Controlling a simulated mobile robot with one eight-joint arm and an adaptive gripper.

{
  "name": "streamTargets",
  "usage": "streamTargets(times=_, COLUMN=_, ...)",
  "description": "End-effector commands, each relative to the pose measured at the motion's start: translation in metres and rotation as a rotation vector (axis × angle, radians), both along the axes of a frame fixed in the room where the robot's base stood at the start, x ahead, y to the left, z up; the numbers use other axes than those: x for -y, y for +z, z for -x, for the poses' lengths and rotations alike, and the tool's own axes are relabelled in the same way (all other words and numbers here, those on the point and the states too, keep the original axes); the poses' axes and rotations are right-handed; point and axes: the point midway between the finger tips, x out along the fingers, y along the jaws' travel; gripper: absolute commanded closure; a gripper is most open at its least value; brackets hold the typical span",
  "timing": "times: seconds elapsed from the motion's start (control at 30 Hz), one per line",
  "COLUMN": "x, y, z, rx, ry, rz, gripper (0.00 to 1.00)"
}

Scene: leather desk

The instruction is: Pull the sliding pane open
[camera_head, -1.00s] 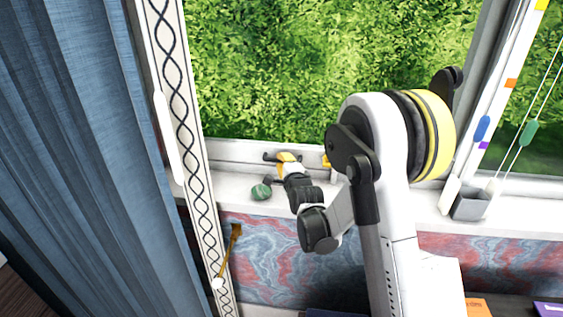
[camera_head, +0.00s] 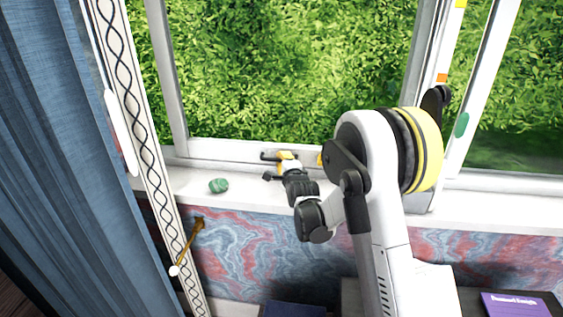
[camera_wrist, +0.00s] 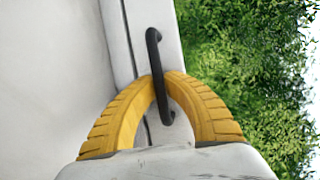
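The sliding pane is a large glass panel over green foliage, with a pale frame (camera_head: 172,75); its left upright shows right of the patterned strip, with a narrow foliage gap between. A dark bar handle (camera_wrist: 155,50) sits on the pane's pale rail in the wrist view. My gripper (camera_wrist: 159,76) has yellow fingers arched in from both sides, their tips closed around the middle of the handle. In the head view my gripper (camera_head: 285,157) is at the pane's bottom rail, low above the sill, partly hidden by its own wrist.
A green stone-like lump (camera_head: 218,186) lies on the white sill (camera_head: 190,192), left of my gripper. A patterned strip (camera_head: 135,120) and blue curtain (camera_head: 45,170) stand at left, with a brass hook (camera_head: 188,246). A purple book (camera_head: 515,305) lies at lower right.

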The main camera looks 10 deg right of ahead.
Motion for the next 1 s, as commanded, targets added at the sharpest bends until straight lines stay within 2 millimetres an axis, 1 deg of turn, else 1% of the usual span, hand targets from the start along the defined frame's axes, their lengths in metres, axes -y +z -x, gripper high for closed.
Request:
streamTargets(times=0.03, x=-0.008, y=0.001, z=0.000, rx=0.001, ry=0.010, rz=-0.002, gripper=1.00)
streamTargets(times=0.23, x=-0.009, y=0.000, z=0.001, rx=0.000, ry=0.012, rz=-0.002, gripper=1.00)
streamTargets(times=0.27, x=-0.009, y=0.000, z=0.001, rx=0.000, ry=0.012, rz=-0.002, gripper=0.83)
streamTargets(times=0.3, x=-0.009, y=0.000, z=0.001, rx=0.000, ry=0.011, rz=-0.002, gripper=0.71)
streamTargets(times=0.33, x=-0.008, y=0.000, z=0.000, rx=0.000, ry=0.011, rz=-0.002, gripper=0.66)
streamTargets(times=0.6, x=-0.007, y=0.001, z=0.000, rx=0.001, ry=0.009, rz=-0.002, gripper=0.66)
streamTargets(times=0.7, x=-0.007, y=0.002, z=0.006, rx=0.001, ry=0.008, rz=-0.001, gripper=0.66)
streamTargets(times=0.77, x=-0.007, y=0.003, z=0.013, rx=0.001, ry=0.008, rz=-0.001, gripper=0.66)
streamTargets(times=0.87, x=-0.007, y=0.007, z=0.032, rx=0.001, ry=0.009, rz=-0.003, gripper=0.66)
streamTargets(times=1.0, x=-0.007, y=0.012, z=0.064, rx=0.000, ry=0.009, rz=-0.003, gripper=0.66)
